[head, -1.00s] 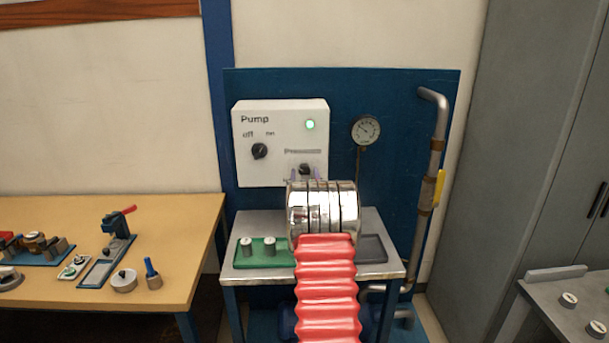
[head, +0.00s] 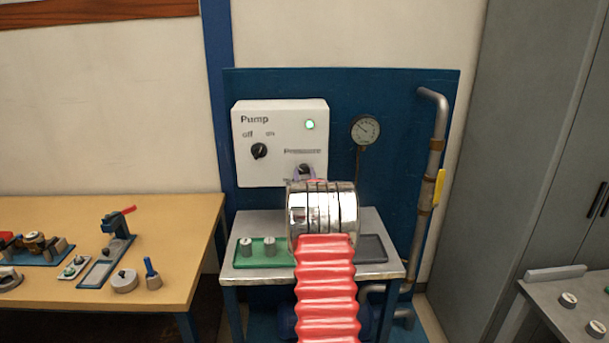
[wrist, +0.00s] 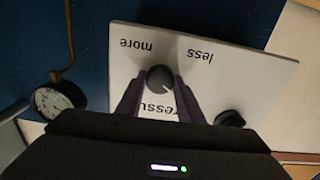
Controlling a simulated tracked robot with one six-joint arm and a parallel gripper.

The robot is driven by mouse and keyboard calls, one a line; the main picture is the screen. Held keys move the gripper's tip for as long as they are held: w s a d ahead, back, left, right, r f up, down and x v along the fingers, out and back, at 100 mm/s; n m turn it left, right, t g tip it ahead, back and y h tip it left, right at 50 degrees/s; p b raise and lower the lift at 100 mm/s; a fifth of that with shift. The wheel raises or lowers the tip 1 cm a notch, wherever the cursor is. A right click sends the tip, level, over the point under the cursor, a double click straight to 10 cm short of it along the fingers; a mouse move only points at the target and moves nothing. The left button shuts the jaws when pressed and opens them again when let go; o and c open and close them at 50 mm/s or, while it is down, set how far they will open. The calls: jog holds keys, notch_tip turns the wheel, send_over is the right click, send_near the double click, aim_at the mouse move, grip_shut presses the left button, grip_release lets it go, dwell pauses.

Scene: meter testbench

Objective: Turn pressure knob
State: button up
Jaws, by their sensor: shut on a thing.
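The pressure knob (wrist: 160,78) is a dark round knob on the white pump box (head: 260,115), beneath the "Pressure" label. My gripper (wrist: 155,88) is shut on it, one finger on each side, in the wrist view. In the head view the knob (head: 305,169) shows just above my silver wrist, and my gripper (head: 303,176) is mostly hidden behind that wrist. The wrist view shows "more" and "less" printed beside the knob, upside down. The pressure gauge (head: 365,130) hangs on the blue panel to the right of the box.
The off/on knob (head: 260,151) and a lit green lamp (head: 310,125) are on the same box. A metal table (head: 375,272) below holds a green tray (head: 285,259) with small weights. A grey pipe (head: 437,130) with a yellow handle (head: 440,188) runs at right.

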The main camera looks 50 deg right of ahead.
jog(key=shift+m, duration=0.3)
jog(key=m, duration=0.6)
jog(key=shift+m, duration=0.4)
jog(key=m, duration=0.3)
jog(key=shift+m, duration=0.3)
jog(key=shift+f+m, duration=0.1)
jog(key=shift+m, duration=1.5)
jog(key=shift+s, duration=0.1)
jog(key=o, duration=1.1)
jog(key=shift+c, duration=0.2)
jog(key=v, duration=1.3)
jog(key=shift+s+a, duration=0.25)
jog(key=shift+a, duration=0.05)
